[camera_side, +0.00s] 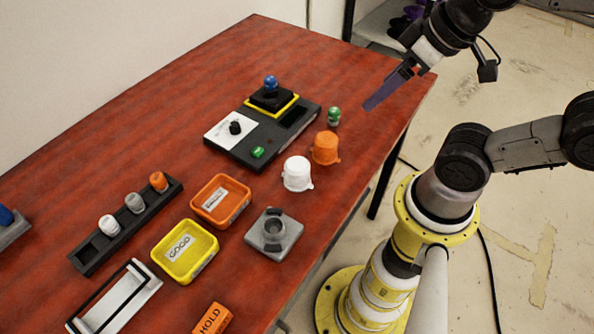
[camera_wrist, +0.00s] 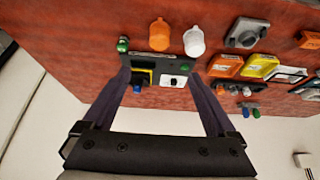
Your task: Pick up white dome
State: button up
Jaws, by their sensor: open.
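The white dome (camera_side: 297,174) stands on the red table, between the orange dome and the grey square block in the side view. It also shows in the wrist view (camera_wrist: 194,41), at the top, right of the orange dome. My gripper (camera_side: 368,106) is above the table's right edge in the side view, up and to the right of the white dome and apart from it. In the wrist view my gripper (camera_wrist: 168,128) has its two fingers spread wide with nothing held between them.
The orange dome (camera_side: 326,148) stands close beside the white dome. A green knob (camera_side: 334,116), a black control box (camera_side: 262,134), a grey block (camera_side: 274,233), an orange tray (camera_side: 220,218) and a yellow tray (camera_side: 166,262) are nearby.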

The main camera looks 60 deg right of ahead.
dwell(0.3)
jog(key=m+g, duration=0.6)
jog(key=m, duration=1.7)
send_over(297, 164)
jog(key=w, duration=0.1)
notch_tip(297, 164, down, 6)
notch_tip(297, 164, down, 9)
jog(key=shift+s+a+r, duration=0.1)
jog(key=shift+s, duration=0.05)
jog(key=shift+s+f, duration=0.15)
jog(key=shift+f, duration=1.3)
jog(key=shift+s+f, duration=0.15)
jog(key=shift+f, duration=1.25)
